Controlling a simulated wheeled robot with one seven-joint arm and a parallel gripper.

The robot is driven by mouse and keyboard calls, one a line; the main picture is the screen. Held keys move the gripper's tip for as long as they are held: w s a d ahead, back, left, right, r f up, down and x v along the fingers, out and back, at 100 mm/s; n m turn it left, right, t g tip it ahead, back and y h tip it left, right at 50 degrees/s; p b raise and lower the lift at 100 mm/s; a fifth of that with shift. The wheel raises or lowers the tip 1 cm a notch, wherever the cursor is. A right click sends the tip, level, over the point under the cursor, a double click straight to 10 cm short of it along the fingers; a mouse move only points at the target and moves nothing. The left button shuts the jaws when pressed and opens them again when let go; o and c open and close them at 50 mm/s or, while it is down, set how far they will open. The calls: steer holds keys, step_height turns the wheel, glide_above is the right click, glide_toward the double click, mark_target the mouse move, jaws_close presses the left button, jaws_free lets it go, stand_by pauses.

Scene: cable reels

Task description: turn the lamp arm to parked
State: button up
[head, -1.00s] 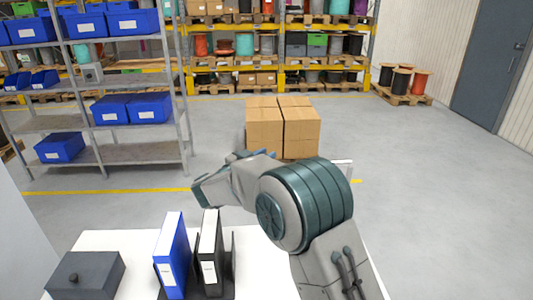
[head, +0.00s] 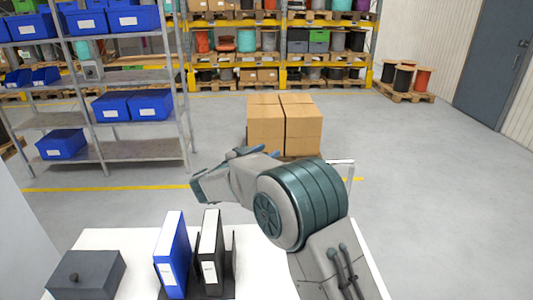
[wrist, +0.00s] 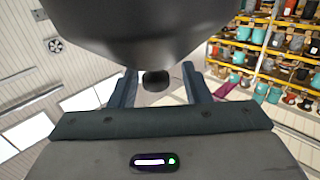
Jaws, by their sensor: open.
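In the wrist view my gripper (wrist: 160,72) is open, its two dark blue-green fingers spread apart. A large dark rounded body (wrist: 165,30) fills the top of that view, with a small dark knob (wrist: 155,82) in the gap between the fingers. Gaps show on both sides of the knob; I cannot tell its depth. This may be the lamp's head, but I cannot be sure. In the head view a thin pale bar (head: 343,162) shows behind my arm and may be part of the lamp. My arm hides most of that area.
The white table (head: 110,240) holds a dark grey box (head: 90,275), a blue binder (head: 172,255) and a black binder (head: 210,250) left of my arm. A shelf (head: 140,150) with blue bins is at left.

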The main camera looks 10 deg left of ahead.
steer(key=b+v, duration=0.4)
steer(key=v, duration=0.9)
steer(key=shift+s, duration=0.25)
steer(key=shift+a, duration=0.15)
steer(key=w+d+r+n+y, duration=0.65)
steer(key=d+r+y, duration=0.25)
steer(key=d+y, duration=0.3)
steer(key=s+d+f+g+h, duration=0.1)
steer(key=s+d+f+g, duration=0.5)
steer(key=s+d, duration=0.7)
steer(key=s+d+f+g+h, duration=0.2)
steer(key=s+d+f+g, duration=0.4)
steer(key=s+d+f, duration=0.4)
steer(key=s+d, duration=0.3)
steer(key=s, duration=0.3)
steer(key=shift+s+d+f, duration=0.3)
steer(key=shift+s+f, duration=0.05)
steer(key=shift+m, duration=0.25)
